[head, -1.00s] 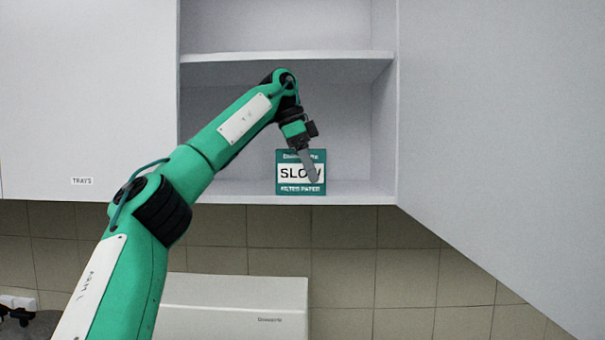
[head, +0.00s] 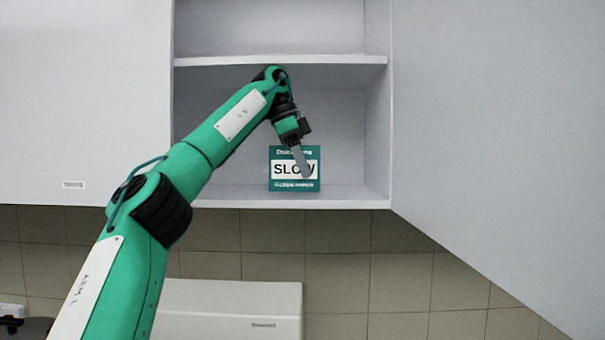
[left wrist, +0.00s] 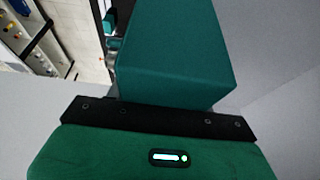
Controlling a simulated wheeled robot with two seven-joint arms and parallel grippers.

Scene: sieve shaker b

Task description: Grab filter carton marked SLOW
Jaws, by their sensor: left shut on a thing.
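The filter carton (head: 281,184) is a teal box with a white band reading SLOW, upright in the lower part of the open cabinet. My left gripper (head: 303,164) comes down from above and is shut on it, with one pale finger across the front face over the last letters. The other finger is hidden. In the left wrist view the carton (left wrist: 175,50) is a plain teal block just beyond the dark gripper bar. Its base appears slightly above the shelf floor, though the gap is hard to judge. My right gripper is not in view.
The lower shelf (head: 350,196) is otherwise empty, with another shelf (head: 330,60) above my wrist. A cabinet side wall stands at the right, beside an open door panel (head: 500,120). A closed door labelled TRAYS (head: 80,100) is at the left. A white box-shaped unit (head: 240,300) is below.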

